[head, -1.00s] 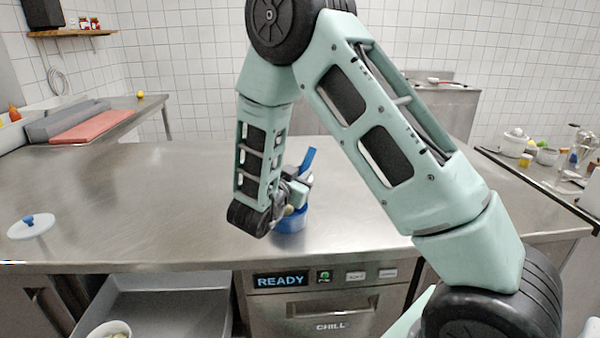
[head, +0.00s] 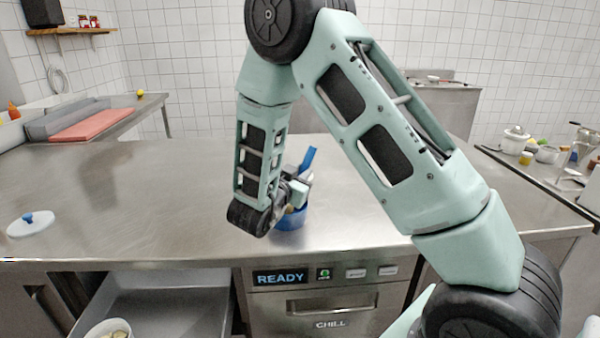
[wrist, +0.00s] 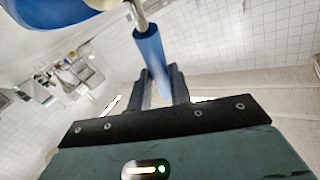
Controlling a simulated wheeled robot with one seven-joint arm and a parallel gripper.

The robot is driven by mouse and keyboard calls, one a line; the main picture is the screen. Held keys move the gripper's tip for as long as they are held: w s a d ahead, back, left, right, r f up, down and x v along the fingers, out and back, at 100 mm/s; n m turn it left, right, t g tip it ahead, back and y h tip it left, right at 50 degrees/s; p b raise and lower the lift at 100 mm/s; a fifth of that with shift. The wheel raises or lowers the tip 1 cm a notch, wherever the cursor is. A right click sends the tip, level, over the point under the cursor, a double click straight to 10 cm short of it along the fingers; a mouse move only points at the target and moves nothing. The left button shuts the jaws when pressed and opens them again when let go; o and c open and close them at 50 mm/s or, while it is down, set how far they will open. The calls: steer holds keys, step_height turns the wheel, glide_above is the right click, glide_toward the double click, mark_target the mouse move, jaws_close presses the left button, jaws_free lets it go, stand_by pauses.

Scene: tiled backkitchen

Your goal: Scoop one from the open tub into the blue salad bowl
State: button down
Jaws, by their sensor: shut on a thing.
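My gripper (head: 298,190) is shut on the blue handle (head: 308,159) of a utensil. In the wrist view my gripper (wrist: 160,82) holds this handle (wrist: 149,47) between its fingers, and a metal shaft runs up from it. The blue salad bowl (head: 291,220) stands on the steel counter, directly below my gripper and partly hidden by it. A large blue curve, likely the bowl (wrist: 45,12), fills the wrist view's top left. The utensil's head is not clear. An open white tub (head: 112,327) with pale slices sits in the open drawer, cut by the frame edge.
A white lid with a blue knob (head: 30,224) lies at the counter's left. The pulled-out drawer (head: 165,300) is below the counter front, beside a panel reading READY (head: 280,278). Pots and bottles stand on the right-hand counter (head: 545,180). The middle of the counter is clear.

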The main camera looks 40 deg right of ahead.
steer(key=shift+f+b, duration=0.9)
steer(key=shift+f, duration=0.25)
stand_by(2.2)
steer(key=shift+r, duration=0.1)
step_height(320, 180, up, 11)
steer(key=p, duration=0.8)
steer(key=shift+r+p, duration=0.2)
steer(key=shift+p, duration=0.1)
steer(key=shift+d, duration=0.1)
